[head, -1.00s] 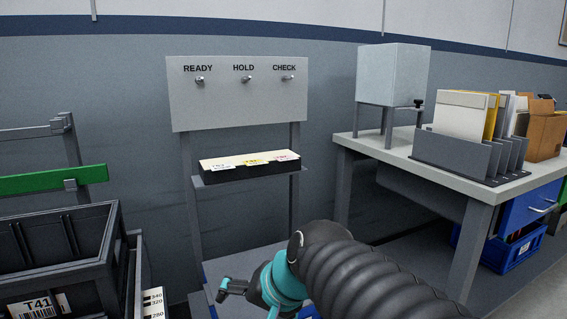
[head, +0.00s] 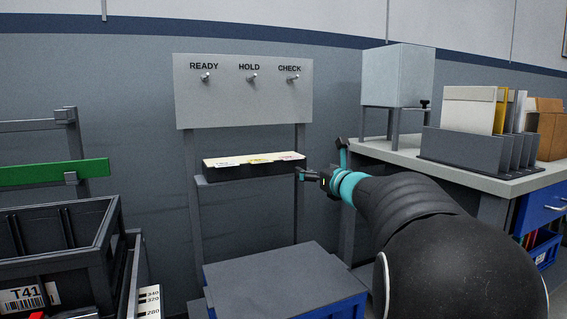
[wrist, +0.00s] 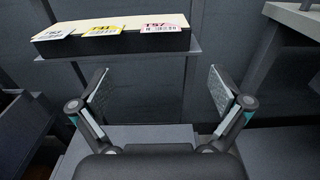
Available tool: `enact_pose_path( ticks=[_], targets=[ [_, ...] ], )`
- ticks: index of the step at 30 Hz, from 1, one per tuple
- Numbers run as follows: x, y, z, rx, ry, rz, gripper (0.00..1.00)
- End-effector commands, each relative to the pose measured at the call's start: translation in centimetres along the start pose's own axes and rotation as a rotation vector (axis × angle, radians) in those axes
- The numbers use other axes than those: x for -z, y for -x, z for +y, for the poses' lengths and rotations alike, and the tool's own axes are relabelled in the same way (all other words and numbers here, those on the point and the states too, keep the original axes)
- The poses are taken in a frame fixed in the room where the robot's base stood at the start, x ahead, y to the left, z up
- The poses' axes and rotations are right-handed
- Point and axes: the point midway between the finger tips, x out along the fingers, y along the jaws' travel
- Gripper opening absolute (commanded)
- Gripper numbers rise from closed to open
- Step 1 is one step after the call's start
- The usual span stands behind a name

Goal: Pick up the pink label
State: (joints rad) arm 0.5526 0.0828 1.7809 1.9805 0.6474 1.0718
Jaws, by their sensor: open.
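The pink label (wrist: 161,24), marked T57, lies at the right end of a row of three labels on a shallow black tray (wrist: 100,47). In the head view the pink label (head: 289,156) is at the tray's right end, below the CHECK peg. A yellow label (wrist: 103,29) lies in the middle and a white label (wrist: 54,35) at the left. My gripper (wrist: 160,88) is open and empty, its two fingers apart below and in front of the tray. In the head view my gripper (head: 299,174) is just right of the tray; contact cannot be told.
A grey board (head: 243,110) with pegs marked READY, HOLD and CHECK stands above the tray. A blue bin with a grey lid (head: 285,270) is below. A workbench (head: 450,170) with a file rack (head: 475,160) is at right, a black crate (head: 60,250) at left.

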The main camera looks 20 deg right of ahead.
Motion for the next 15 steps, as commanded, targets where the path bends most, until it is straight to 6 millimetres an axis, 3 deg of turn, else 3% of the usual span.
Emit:
enact_pose_path(
  ticks=[9, 15],
  targets=[
    [0.0, -5.5, 0.0, -0.001, -0.002, 0.001, 1.00],
    [0.0, -7.8, 0.0, 0.000, -0.001, 0.000, 1.00]
  ],
)
